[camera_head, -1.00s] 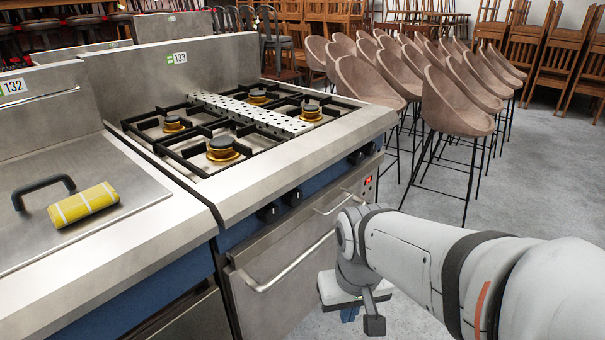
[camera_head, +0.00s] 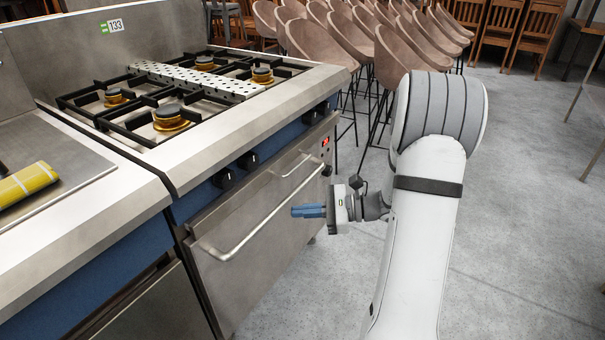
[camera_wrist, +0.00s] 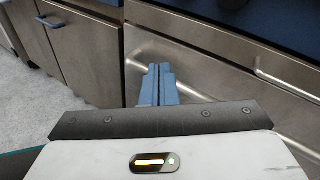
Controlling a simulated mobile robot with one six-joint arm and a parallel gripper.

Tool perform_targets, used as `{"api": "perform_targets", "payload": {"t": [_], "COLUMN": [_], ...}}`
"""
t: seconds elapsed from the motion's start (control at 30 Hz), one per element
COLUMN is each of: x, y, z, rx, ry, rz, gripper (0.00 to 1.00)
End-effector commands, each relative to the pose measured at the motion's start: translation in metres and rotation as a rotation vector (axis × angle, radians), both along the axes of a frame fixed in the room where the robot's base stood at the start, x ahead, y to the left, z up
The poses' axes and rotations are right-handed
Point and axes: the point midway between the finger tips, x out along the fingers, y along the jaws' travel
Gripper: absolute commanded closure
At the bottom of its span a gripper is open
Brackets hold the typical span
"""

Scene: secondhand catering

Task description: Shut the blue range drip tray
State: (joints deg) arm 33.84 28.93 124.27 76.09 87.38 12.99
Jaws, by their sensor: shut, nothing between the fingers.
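The blue range (camera_head: 205,195) has a steel top with burners and a blue band with knobs. Below the knobs, its steel front has a strip with a short bar handle (camera_head: 294,165), which looks like the drip tray front. I cannot tell how far it stands out. A longer bar handle (camera_head: 250,235) is on the door below. My gripper (camera_head: 300,211) is shut and empty, its blue fingers pointing left, in front of the range's right part. In the wrist view the fingers (camera_wrist: 159,75) point at the steel front, apparently without touching it.
A steel counter (camera_head: 90,215) with a yellow roll (camera_head: 28,184) adjoins the range at left. Brown bar stools (camera_head: 325,45) stand behind the range to the right. The grey floor (camera_head: 530,200) at right is open.

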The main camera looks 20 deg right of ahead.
Motion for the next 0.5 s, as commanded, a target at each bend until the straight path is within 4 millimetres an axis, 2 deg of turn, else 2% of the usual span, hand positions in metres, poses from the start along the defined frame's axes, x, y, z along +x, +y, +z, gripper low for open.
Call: {"api": "perform_targets", "payload": {"t": [0.03, 0.1, 0.23, 0.3, 0.37, 0.5], "x": [0.013, 0.028, 0.041, 0.044, 0.046, 0.053], "y": [-0.027, -0.060, -0.110, -0.128, -0.137, -0.140], "z": [-0.012, -0.020, -0.034, -0.039, -0.041, -0.043], "rx": [0.090, 0.195, 0.335, 0.380, 0.404, 0.422], "ry": [0.013, 0.013, -0.003, -0.012, -0.018, -0.024], "rz": [-0.102, -0.224, -0.391, -0.448, -0.479, -0.502], "gripper": [1.00, 1.00, 1.00, 1.00, 1.00, 1.00]}}
